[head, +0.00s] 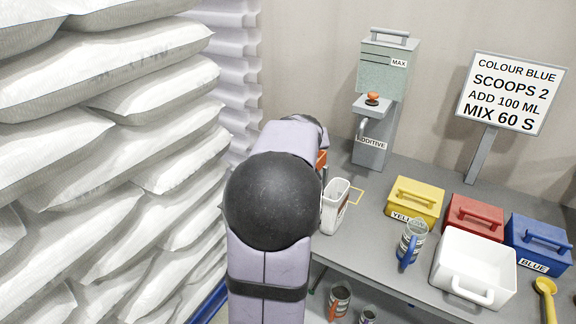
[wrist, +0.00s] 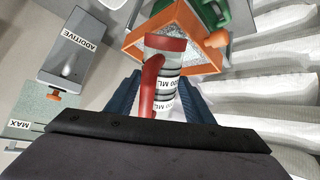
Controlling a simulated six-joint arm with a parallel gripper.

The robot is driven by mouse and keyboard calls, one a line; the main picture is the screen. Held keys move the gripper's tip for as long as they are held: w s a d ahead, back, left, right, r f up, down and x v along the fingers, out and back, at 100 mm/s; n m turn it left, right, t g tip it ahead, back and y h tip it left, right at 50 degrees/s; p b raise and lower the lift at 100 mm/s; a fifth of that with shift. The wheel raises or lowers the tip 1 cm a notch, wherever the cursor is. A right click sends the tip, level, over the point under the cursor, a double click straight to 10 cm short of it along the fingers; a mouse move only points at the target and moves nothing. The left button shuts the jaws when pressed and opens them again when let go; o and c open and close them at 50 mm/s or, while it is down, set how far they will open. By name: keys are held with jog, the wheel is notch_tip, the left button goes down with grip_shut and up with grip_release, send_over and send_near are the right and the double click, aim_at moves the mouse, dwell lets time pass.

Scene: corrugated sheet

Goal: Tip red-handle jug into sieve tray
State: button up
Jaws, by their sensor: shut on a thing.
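In the wrist view, the red-handle jug (wrist: 168,62) is a clear cup with a red rim band, a red handle and "100 ML" marks. My gripper (wrist: 162,88) is shut on it, with a dark blue finger on each side. The sieve tray (wrist: 133,40), an orange frame around a pale mesh, lies beyond the jug, whose mouth end overlaps it in this view. I cannot tell the gap between them or whether anything is in the jug.
A green container (wrist: 208,12) is by the tray. The additive dispenser (head: 375,110), a white container (head: 335,207), yellow, red and blue boxes (head: 535,243), a white tub (head: 470,258) and a blue-handle jug (head: 411,243) stand to the right. Stacked sacks (head: 110,150) fill the left.

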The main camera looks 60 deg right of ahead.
jog(key=shift+s+a+f+t+h+b, duration=0.1)
jog(key=shift+s+f+t+h+b, duration=0.25)
jog(key=shift+b, duration=3.3)
jog(key=t+h+b, duration=0.1)
jog(key=b, duration=0.7)
jog(key=shift+s+a, duration=0.3)
jog(key=shift+a, duration=0.1)
jog(key=b, duration=0.5)
jog(key=f+t+h+b, duration=0.1)
jog(key=b, duration=0.3)
jog(key=shift+s+a+f+m+b, duration=0.15)
jog(key=shift+s+a+m+b, duration=0.15)
jog(key=shift+s+m+b, duration=0.1)
jog(key=h+b, duration=0.1)
jog(key=b, duration=0.3)
jog(key=t+h+b, duration=0.1)
jog(key=b, duration=0.4)
jog(key=shift+s+a+t, duration=0.25)
jog(key=shift+s+a, duration=0.05)
jog(key=b, duration=0.4)
jog(key=f+t+h+b, duration=0.1)
jog(key=b, duration=0.3)
jog(key=shift+s+a+m+b, duration=0.2)
jog(key=shift+s+m+b, duration=0.05)
jog(key=shift+m+b, duration=0.1)
jog(key=shift+h, duration=0.25)
notch_tip(320, 180, up, 6)
jog(key=p, duration=0.4)
jog(key=shift+r+p, duration=0.1)
jog(key=shift+p, duration=0.25)
